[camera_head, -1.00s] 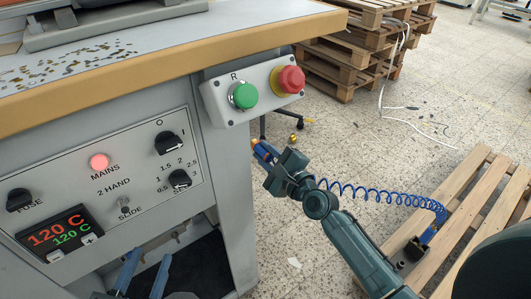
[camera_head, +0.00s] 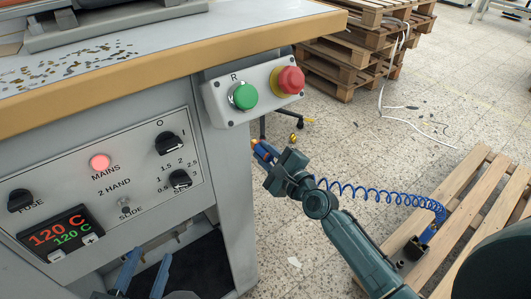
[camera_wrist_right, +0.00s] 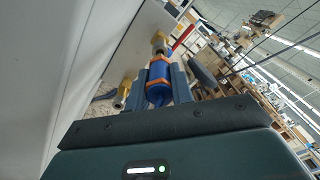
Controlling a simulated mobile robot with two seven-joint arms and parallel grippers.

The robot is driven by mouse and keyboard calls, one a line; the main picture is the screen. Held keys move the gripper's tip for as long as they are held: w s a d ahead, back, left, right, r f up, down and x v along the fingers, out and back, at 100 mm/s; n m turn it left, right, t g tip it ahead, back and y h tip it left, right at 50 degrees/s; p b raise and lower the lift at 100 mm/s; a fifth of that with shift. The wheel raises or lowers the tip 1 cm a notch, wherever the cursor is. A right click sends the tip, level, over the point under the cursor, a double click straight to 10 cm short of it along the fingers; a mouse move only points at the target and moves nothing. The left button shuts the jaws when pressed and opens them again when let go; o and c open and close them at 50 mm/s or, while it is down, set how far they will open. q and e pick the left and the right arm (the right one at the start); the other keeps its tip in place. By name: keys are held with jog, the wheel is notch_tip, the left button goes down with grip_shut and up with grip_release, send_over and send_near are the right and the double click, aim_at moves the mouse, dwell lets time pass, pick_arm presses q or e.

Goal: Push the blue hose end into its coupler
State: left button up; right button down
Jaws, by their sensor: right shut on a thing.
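My right gripper (camera_head: 266,157) is shut on the blue hose end beside the machine's right side panel. The blue hose end (camera_wrist_right: 160,82) has orange rings and sits between the fingers in the right wrist view. A brass and grey fitting (camera_wrist_right: 159,43) lies in line with its front; I cannot tell whether this is the hose end's own tip or the coupler. A second brass fitting with a silver tip (camera_wrist_right: 123,91) is to the left, apart from the fingers. My left gripper (camera_head: 144,279) is open and empty at the bottom of the head view.
The coiled blue hose (camera_head: 375,192) runs right to a fitting on a wooden pallet (camera_head: 470,220). A button box (camera_head: 255,92) hangs above my right gripper. The machine's control panel (camera_head: 100,190) is at left.

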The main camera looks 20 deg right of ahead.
aim_at(258, 147)
pick_arm(q)
jog(key=shift+f, duration=0.2)
pick_arm(e)
jog(key=shift+x, duration=1.55)
jog(key=c, duration=1.3)
grip_release()
jog(key=shift+o, duration=0.8)
pick_arm(q)
jog(key=shift+f, duration=0.1)
jog(key=shift+a+n+g+y+p, duration=0.2)
jog(key=shift+n+g+y+p, duration=0.1)
pick_arm(e)
jog(key=v, duration=1.3)
jog(key=shift+s, duration=0.1)
pick_arm(q)
jog(key=shift+w, duration=0.1)
pick_arm(e)
jog(key=shift+r, duration=0.15)
